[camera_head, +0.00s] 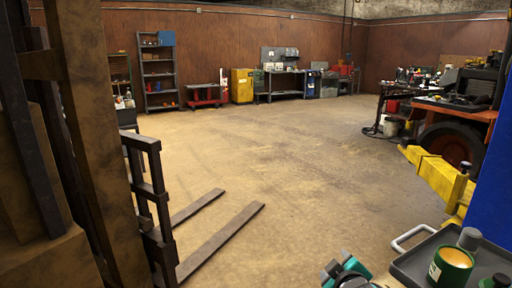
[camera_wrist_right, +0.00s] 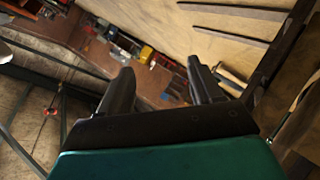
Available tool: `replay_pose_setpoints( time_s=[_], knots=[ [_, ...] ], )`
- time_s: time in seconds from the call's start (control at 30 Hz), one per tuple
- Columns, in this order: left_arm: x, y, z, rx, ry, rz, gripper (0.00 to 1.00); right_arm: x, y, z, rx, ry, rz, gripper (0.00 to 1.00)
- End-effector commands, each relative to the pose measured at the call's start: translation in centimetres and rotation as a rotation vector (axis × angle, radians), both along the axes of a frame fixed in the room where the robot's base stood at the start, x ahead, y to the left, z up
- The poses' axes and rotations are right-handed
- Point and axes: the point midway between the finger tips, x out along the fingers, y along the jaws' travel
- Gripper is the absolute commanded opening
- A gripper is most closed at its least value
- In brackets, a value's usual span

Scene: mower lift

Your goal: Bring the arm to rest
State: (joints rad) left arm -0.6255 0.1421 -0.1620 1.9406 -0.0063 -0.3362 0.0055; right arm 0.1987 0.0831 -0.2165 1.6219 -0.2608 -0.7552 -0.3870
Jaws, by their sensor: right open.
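My right gripper (camera_wrist_right: 160,72) shows in the right wrist view as two dark fingers on a dark plate with a teal body. The fingers stand apart and nothing is between them. In the head view a teal and dark part of my arm (camera_head: 347,272) shows at the bottom edge, left of a grey tray (camera_head: 407,266); its fingers cannot be made out there. My left gripper is in neither view.
A forklift-like lift (camera_head: 150,190) with two forks (camera_head: 225,240) stands at left. A yellow beam (camera_head: 440,178) and a wheeled machine (camera_head: 455,140) are at right. The tray holds a green can (camera_head: 450,268). Shelves (camera_head: 158,75) line the back wall. The middle floor is clear.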

Motion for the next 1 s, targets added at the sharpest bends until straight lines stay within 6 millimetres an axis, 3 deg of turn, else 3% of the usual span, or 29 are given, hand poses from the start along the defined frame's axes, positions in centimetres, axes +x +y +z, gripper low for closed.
replay_pose_setpoints(
  time_s=[0.03, 0.2, 0.3, 0.5, 0.7, 0.93, 1.0],
  knots=[
    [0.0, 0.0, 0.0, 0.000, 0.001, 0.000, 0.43, -2.5, 0.2, -2.6, 0.055, 0.024, -0.001, 0.65],
    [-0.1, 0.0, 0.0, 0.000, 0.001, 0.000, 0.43, -10.2, 0.9, -8.0, 0.255, 0.073, -0.022, 0.65],
    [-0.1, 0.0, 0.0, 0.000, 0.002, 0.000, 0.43, -15.0, 1.3, -10.3, 0.371, 0.103, -0.046, 0.65],
    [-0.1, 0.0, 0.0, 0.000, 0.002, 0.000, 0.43, -22.9, 1.7, -12.5, 0.565, 0.150, -0.107, 0.65],
    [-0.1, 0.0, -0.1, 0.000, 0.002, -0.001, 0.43, -26.4, 1.8, -12.8, 0.655, 0.167, -0.144, 0.65],
    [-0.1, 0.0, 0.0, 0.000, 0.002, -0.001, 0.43, -26.7, 1.8, -12.8, 0.664, 0.167, -0.147, 0.65],
    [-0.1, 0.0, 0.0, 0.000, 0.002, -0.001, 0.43, -26.7, 1.8, -12.8, 0.664, 0.168, -0.148, 0.59]
  ],
)
